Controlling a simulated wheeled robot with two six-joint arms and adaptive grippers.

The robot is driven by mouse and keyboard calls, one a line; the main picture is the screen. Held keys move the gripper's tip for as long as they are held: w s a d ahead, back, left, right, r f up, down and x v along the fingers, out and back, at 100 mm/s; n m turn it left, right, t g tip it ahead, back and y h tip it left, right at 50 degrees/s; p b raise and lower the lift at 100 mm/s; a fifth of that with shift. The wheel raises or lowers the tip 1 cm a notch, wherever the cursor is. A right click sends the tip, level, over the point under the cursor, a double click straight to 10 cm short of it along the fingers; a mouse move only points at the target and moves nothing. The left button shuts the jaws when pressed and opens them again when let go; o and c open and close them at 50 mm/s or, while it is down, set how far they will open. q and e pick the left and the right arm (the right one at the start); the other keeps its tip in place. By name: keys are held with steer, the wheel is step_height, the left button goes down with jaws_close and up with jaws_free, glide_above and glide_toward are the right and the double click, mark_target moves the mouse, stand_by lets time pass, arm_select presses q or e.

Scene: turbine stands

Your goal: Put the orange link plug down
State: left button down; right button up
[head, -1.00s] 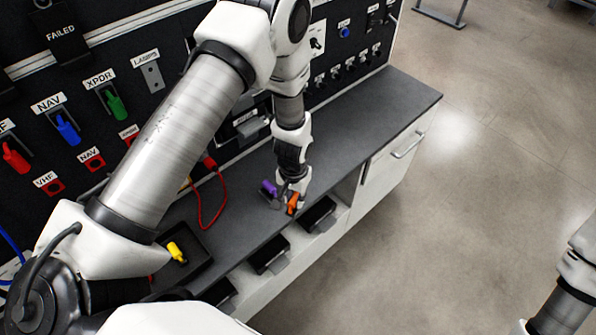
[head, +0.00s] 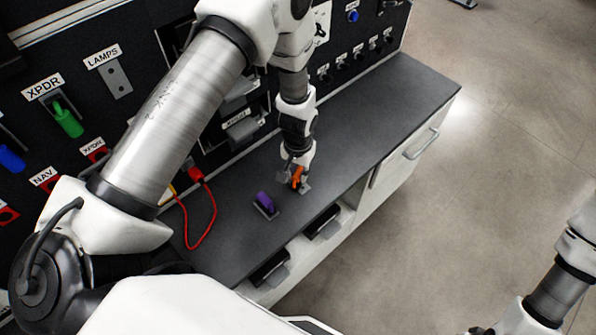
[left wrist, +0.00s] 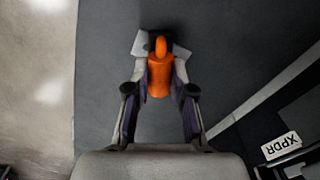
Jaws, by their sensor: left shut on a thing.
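The orange link plug (head: 297,176) is between the fingers of my left gripper (head: 294,181), over the dark grey worktop (head: 345,135). In the left wrist view the orange plug (left wrist: 160,75) lies between both fingertips of the left gripper (left wrist: 160,82), which is shut on it. The plug is at or very close to the worktop; I cannot tell whether it touches. A purple plug (head: 265,203) on a grey base stands on the worktop, left of and nearer than the orange one. My right gripper is out of view; only part of its arm shows at the lower right.
A red cable (head: 212,222) loops on the worktop to the left. The worktop right of the gripper is clear.

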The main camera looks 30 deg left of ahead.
mark_target(298, 172)
arm_select(q)
steer(key=shift+w+a+f, duration=0.15)
steer(key=shift+f, duration=0.1)
steer(key=c, duration=1)
jaws_free()
steer(key=shift+r, duration=0.55)
step_height(298, 172, up, 11)
steer(key=b, duration=0.2)
steer(key=shift+r, duration=0.15)
